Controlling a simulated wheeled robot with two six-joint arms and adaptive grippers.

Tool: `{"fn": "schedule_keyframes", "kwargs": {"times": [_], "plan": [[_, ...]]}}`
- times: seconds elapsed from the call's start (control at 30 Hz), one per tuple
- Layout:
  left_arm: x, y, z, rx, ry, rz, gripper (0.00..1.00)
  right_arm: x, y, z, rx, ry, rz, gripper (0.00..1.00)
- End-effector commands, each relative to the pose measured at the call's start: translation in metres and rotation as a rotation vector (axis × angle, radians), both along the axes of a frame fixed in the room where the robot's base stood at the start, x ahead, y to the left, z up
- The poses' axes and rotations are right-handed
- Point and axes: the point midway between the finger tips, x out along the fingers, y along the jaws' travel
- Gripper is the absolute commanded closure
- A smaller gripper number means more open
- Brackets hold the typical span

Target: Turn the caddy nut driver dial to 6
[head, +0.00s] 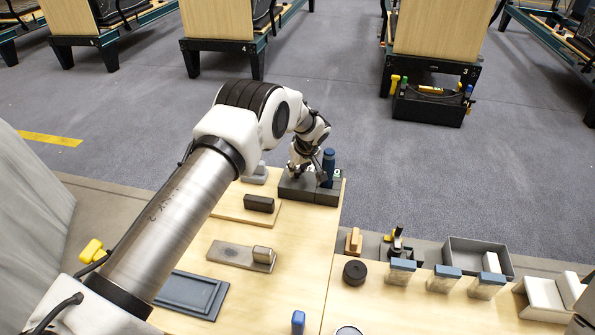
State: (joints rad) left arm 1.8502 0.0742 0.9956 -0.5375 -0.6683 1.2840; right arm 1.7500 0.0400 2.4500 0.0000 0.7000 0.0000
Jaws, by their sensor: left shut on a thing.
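A dark grey caddy (325,196) sits at the far edge of the wooden bench. A dark blue upright handle (329,163), likely the nut driver, stands at its right part, with a small pale mark beside it. My left gripper (304,172) points down at the caddy, just left of the blue handle. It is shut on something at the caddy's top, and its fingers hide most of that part. The dial and its numbers are too small and covered to read. My right gripper is not in view.
A dark block (259,204) and a grey plate with a small block (240,254) lie left of the caddy. Right are a black puck (355,272), blue-topped blocks (441,279) and a grey tray (480,259). Another tool caddy (428,108) stands on the floor beyond.

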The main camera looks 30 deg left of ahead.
Motion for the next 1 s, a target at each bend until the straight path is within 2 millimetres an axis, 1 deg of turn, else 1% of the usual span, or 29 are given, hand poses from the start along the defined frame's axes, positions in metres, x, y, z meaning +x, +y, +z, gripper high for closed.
{"fn": "schedule_keyframes", "kwargs": {"times": [0.03,0.23,0.67,0.7,0.73,1.0], "plan": [[-0.0013,-0.0008,-0.0042,-0.001,0.004,0.019,1.0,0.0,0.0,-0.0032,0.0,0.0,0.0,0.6],[-0.0016,-0.0008,-0.0035,-0.002,0.006,0.068,1.0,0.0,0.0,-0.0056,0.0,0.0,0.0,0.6],[-0.002,-0.0012,-0.0033,-0.002,0.008,0.078,1.0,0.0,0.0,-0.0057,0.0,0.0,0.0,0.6],[-0.002,-0.0012,-0.0033,-0.002,0.008,0.078,0.53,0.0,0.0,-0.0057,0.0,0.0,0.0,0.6],[-0.0019,-0.0012,-0.0031,-0.002,0.008,0.078,0.43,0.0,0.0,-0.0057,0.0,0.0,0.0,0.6],[-0.0006,-0.0008,-0.0013,-0.001,0.004,0.077,0.43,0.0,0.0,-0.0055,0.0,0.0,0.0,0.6]]}}
